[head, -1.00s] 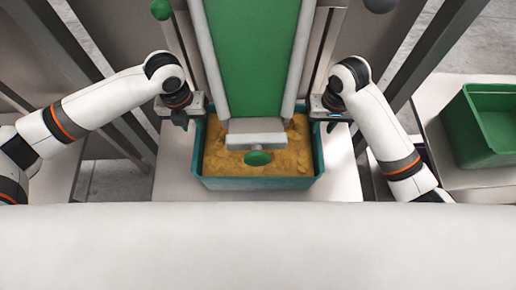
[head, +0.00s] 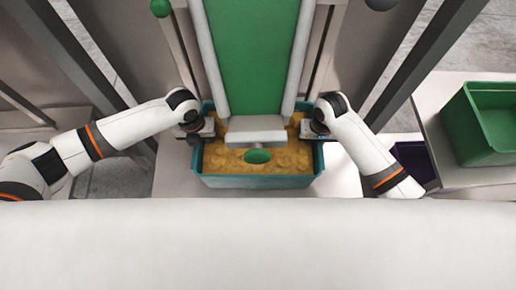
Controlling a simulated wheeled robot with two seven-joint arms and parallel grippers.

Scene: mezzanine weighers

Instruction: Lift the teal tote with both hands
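The teal tote (head: 258,182) stands on a pale surface below the end of a green chute, filled with lumpy yellow-brown material (head: 285,160). My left gripper (head: 197,133) is at the tote's left wall and my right gripper (head: 312,130) is at its right wall. Both point down over the side rims. Their fingers are mostly hidden under the wrists, so I cannot tell whether they are open or shut on the walls. The tote looks level. Its back part is hidden under the chute.
The green chute (head: 255,60) with pale side rails and a grey end block (head: 255,130) hangs over the tote. A green bin (head: 480,150) stands on a table at right, with a dark purple container (head: 412,160) beside it. Grey posts flank both arms.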

